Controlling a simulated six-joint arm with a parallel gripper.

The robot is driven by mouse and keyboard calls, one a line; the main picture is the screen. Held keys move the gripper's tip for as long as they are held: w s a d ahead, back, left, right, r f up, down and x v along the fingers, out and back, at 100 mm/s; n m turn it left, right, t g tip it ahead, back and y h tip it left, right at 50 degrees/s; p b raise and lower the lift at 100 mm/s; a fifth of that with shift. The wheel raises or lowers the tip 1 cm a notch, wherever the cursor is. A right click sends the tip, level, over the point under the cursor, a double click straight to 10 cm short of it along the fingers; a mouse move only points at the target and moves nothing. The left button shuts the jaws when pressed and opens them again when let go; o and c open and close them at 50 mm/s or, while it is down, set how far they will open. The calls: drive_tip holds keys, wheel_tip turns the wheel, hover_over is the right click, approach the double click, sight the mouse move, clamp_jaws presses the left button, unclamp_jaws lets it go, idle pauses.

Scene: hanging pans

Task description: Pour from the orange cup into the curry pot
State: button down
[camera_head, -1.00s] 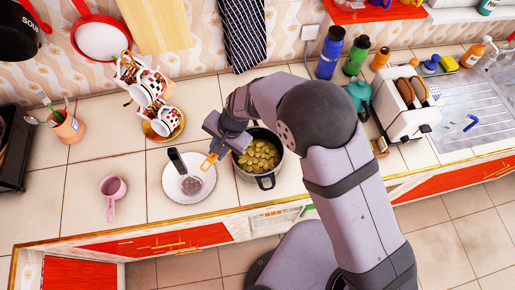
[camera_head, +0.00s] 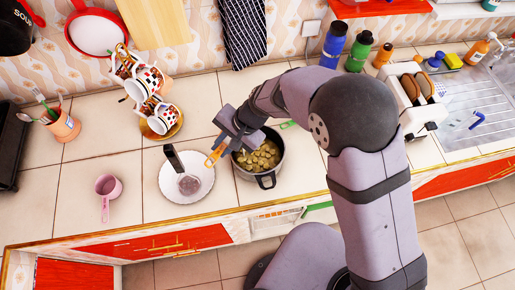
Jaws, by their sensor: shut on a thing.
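The curry pot (camera_head: 269,180) is a dark pot with yellowish-brown chunks in it, standing on the counter near its front edge. My gripper (camera_head: 224,147) is over the pot's left rim. It is shut on the orange cup (camera_head: 215,155), of which only a small orange part shows, just left of the pot opening. The rest of the cup is hidden by my gripper, so I cannot tell its tilt or its contents. No pouring stream shows.
A white plate (camera_head: 170,187) with a dark-handled ladle (camera_head: 175,162) lies left of the pot. A pink measuring cup (camera_head: 108,187) stands further left. A mug rack (camera_head: 161,128) is behind. A toaster (camera_head: 410,100) and bottles stand right.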

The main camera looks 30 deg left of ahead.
drive_tip(key=shift+w+d+f+g+y+b, duration=0.3)
drive_tip(key=shift+d+y+b, duration=0.15)
drive_tip(key=shift+b, duration=1.2)
drive_tip(key=shift+w+d+f+g+y+b, duration=0.25)
drive_tip(key=shift+d+y+b, duration=0.15)
drive_tip(key=shift+b, duration=1.2)
drive_tip(key=shift+w+d+r+g+y+b, duration=0.25)
drive_tip(key=shift+r+y+b, duration=0.1)
drive_tip(key=shift+b, duration=0.65)
drive_tip(key=shift+d+f+b, duration=0.1)
drive_tip(key=shift+b, duration=0.45)
drive_tip(key=shift+w+d+r+g+y+b, duration=0.15)
drive_tip(key=shift+r+g+y+b, duration=0.2)
drive_tip(key=shift+y+b, duration=0.35)
drive_tip(key=shift+d+g+b, duration=0.1)
drive_tip(key=shift+g+b, duration=0.15)
drive_tip(key=shift+b, duration=0.45)
drive_tip(key=shift+y, duration=0.3)
